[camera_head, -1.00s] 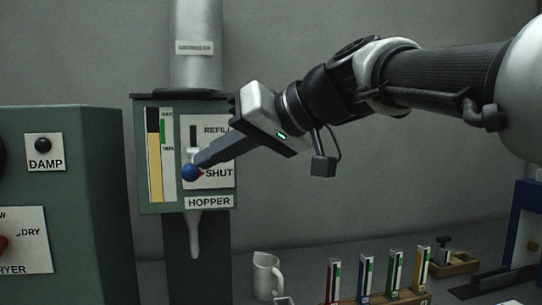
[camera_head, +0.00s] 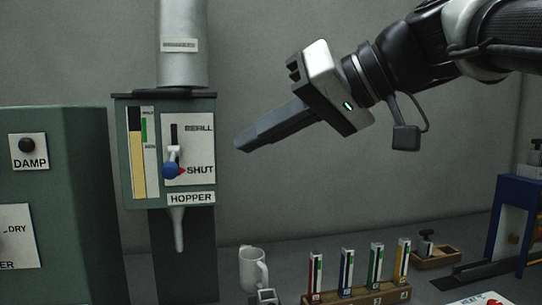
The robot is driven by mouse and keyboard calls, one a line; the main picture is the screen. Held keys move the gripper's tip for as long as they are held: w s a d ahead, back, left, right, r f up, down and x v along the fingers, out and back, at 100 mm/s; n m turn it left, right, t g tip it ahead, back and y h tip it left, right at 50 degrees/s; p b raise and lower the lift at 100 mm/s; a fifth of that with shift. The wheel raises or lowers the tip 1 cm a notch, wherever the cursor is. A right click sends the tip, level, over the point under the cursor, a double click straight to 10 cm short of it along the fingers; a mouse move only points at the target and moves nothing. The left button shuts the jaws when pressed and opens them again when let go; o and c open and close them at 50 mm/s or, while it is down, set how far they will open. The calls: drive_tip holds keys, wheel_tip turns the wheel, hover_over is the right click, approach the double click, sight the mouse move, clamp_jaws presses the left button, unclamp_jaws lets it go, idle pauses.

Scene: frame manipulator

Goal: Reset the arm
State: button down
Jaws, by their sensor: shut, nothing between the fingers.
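My gripper (camera_head: 243,144) is shut and empty. It hangs in the air to the right of the green hopper box (camera_head: 152,197), apart from it, with its fingers pointing left and slightly down. My arm (camera_head: 420,55) reaches in from the upper right.
A green dryer cabinet (camera_head: 66,185) stands at the left. On the bench below are a white jug (camera_head: 252,268), a rack (camera_head: 370,296) of several coloured vials, a wooden tray (camera_head: 436,259) and a blue frame (camera_head: 513,225). The air around my gripper is clear.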

drive_tip(key=s+d+f+m+h, duration=0.25)
drive_tip(key=d+f+h, duration=0.2)
drive_tip(key=f, duration=0.55)
drive_tip(key=s+d+f+m+h, duration=0.2)
drive_tip(key=s+d+f+h, duration=0.3)
drive_tip(key=f, duration=0.6)
drive_tip(key=s+d+f+m+h, duration=0.1)
drive_tip(key=s+d+f+m, duration=0.1)
drive_tip(key=d+f, duration=0.6)
wheel_tip(320, 180, up, 16)
drive_tip(key=a+p, duration=0.1)
drive_tip(key=p, duration=1.8)
drive_tip(key=shift+s+f+h, duration=0.25)
drive_tip(key=shift+h, duration=0.1)
